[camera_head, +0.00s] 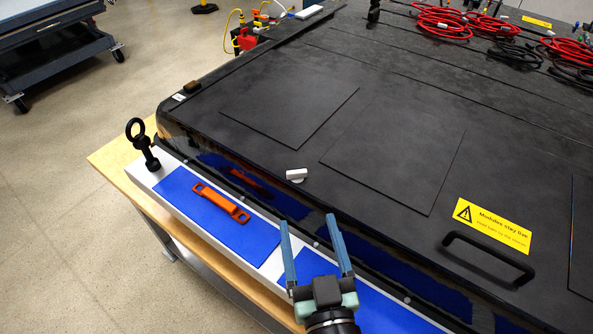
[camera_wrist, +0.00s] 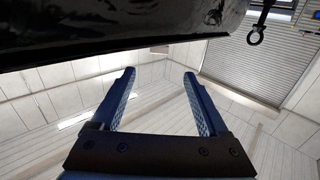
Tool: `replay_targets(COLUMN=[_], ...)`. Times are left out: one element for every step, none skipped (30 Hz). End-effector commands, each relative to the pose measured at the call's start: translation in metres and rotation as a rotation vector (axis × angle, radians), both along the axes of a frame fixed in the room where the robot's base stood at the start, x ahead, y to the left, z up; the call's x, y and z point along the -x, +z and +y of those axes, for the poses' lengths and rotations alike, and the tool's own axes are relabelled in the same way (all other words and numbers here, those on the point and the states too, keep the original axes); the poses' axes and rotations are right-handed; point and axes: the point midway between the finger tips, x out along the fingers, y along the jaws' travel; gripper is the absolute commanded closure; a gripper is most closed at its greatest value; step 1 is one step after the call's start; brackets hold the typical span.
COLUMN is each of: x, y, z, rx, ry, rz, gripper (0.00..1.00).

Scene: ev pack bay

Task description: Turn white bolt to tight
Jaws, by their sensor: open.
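A small white bolt (camera_head: 297,175) with a bar-shaped head sits on the black pack lid (camera_head: 290,130), near its front edge. My gripper (camera_head: 308,222) is open and empty. In the head view it shows in front of the lid's front edge, below and to the right of the bolt, with its fingers pointing toward the lid. The wrist view shows the two blue fingers (camera_wrist: 159,75) spread apart with nothing between them. The bolt does not show in the wrist view. The bolt's shank is hidden, so I cannot tell how tight it is.
An orange handled part (camera_head: 221,203) lies on a blue pad along the front ledge. A black eye bolt (camera_head: 142,145) stands at the ledge's left end. A black handle (camera_head: 489,257) rises from the lid at right. Red and black cables (camera_head: 445,20) lie at the back.

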Motion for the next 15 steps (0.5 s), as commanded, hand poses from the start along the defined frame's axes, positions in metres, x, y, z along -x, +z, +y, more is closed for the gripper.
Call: replay_targets(x=[-0.004, -0.007, -0.012, -0.016, -0.021, -0.028, -0.034, -0.039, -0.047, -0.053, -0.058, -0.065, -0.071, -0.076, -0.083], y=[0.003, 0.003, 0.005, 0.005, 0.006, 0.006, 0.007, 0.007, 0.007, 0.007, 0.007, 0.007, 0.007, 0.006, 0.006], z=[0.0, 0.001, 0.002, 0.002, 0.003, 0.004, 0.005, 0.006, 0.007, 0.008, 0.009, 0.01, 0.011, 0.012, 0.013], rx=[-0.001, -0.001, -0.001, -0.002, -0.002, -0.001, -0.003, -0.003, -0.002, -0.001, -0.001, -0.002, -0.001, 0.0, 0.0], ry=[0.0, 0.0, 0.0, 0.0, 0.0, 0.0, 0.001, 0.002, 0.001, 0.001, 0.001, 0.002, 0.002, 0.001, 0.001], rz=[-0.002, -0.002, -0.003, -0.003, -0.004, -0.003, -0.004, -0.004, -0.004, -0.004, -0.004, -0.004, -0.003, -0.003, -0.004], gripper=[0.22, 0.22, 0.22, 0.22, 0.22, 0.22, 0.22, 0.22, 0.22, 0.22, 0.22, 0.22, 0.22, 0.22, 0.22])
